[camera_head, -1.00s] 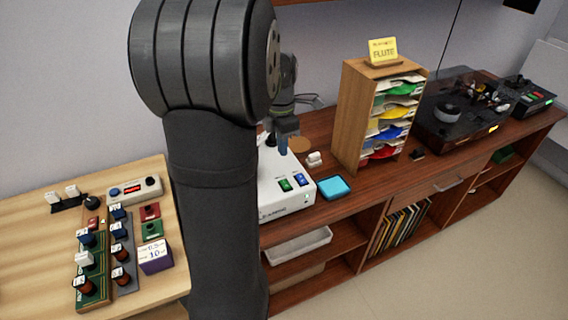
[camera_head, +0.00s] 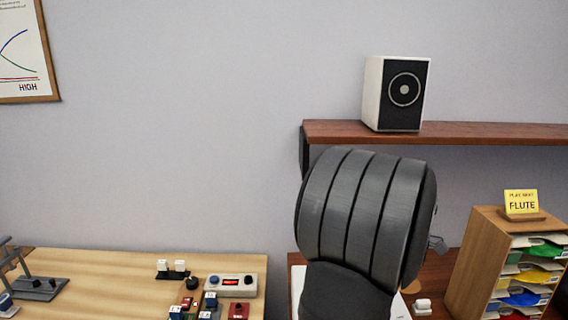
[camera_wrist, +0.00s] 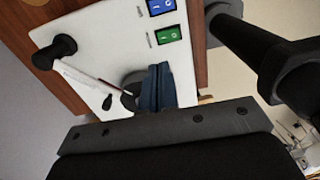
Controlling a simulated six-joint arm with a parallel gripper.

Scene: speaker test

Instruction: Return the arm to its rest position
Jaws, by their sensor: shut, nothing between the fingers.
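My gripper (camera_wrist: 156,88) shows in the wrist view as two dark blue fingers pressed together, with nothing between them. It is over a white box (camera_wrist: 93,45) with a blue switch (camera_wrist: 161,6), a green switch (camera_wrist: 168,35) and black knobs. I cannot tell how high the fingers are above the box. In the head view my grey arm covers the middle right and hides the gripper and most of the white box.
A speaker (camera_head: 398,94) stands on a wall shelf (camera_head: 470,133) above my arm. A wooden sorter (camera_head: 475,262) with coloured sleeves and a yellow FLUTE card (camera_head: 522,203) is to the right. A light wooden table (camera_head: 110,290) with small switch modules is at left.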

